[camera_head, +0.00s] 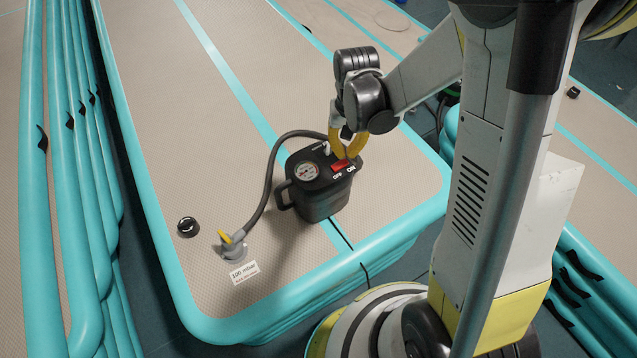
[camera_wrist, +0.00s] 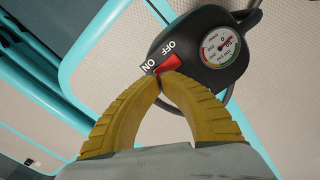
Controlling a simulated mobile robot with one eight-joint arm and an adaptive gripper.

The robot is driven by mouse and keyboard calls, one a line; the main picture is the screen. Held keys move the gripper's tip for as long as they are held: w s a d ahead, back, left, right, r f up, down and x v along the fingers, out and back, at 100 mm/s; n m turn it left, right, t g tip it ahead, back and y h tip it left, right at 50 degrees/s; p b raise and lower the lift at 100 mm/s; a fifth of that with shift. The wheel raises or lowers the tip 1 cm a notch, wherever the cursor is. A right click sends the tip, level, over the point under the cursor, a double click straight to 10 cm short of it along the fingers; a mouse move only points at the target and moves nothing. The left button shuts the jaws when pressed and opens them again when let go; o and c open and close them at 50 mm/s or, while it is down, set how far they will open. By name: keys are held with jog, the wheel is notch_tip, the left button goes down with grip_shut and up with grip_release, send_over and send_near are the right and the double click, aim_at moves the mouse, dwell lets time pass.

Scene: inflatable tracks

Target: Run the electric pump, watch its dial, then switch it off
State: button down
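The black electric pump (camera_head: 322,192) stands upright on the inflatable track (camera_head: 200,150). Its top carries a round dial (camera_head: 307,171) and a red switch (camera_head: 340,165) marked OFF and ON. The wrist view shows the dial (camera_wrist: 220,47) with coloured bands; its exact reading is too small to tell. My gripper (camera_head: 347,156) is over the switch. In the wrist view its yellow fingertips (camera_wrist: 160,77) meet at the near edge of the red switch (camera_wrist: 168,64), with nothing visible between them. I cannot tell whether they touch the switch, or which side of it is pressed.
A dark hose (camera_head: 266,182) runs from the pump to a grey valve fitting (camera_head: 233,247) with a yellow lever. A "100 mbar" card (camera_head: 244,273) and a black round cap (camera_head: 187,227) lie nearby.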

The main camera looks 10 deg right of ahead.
aim_at(345, 161)
jog(key=shift+f+b, duration=1.45)
jog(key=shift+f, duration=0.35)
jog(key=shift+r+p, duration=1.15)
jog(key=shift+r, duration=0.4)
jog(key=shift+a, duration=0.15)
jog(key=shift+s+a, duration=0.25)
jog(key=shift+a, duration=0.5)
jog(key=shift+s+a, duration=0.25)
jog(key=shift+a, duration=0.5)
dwell(3.0)
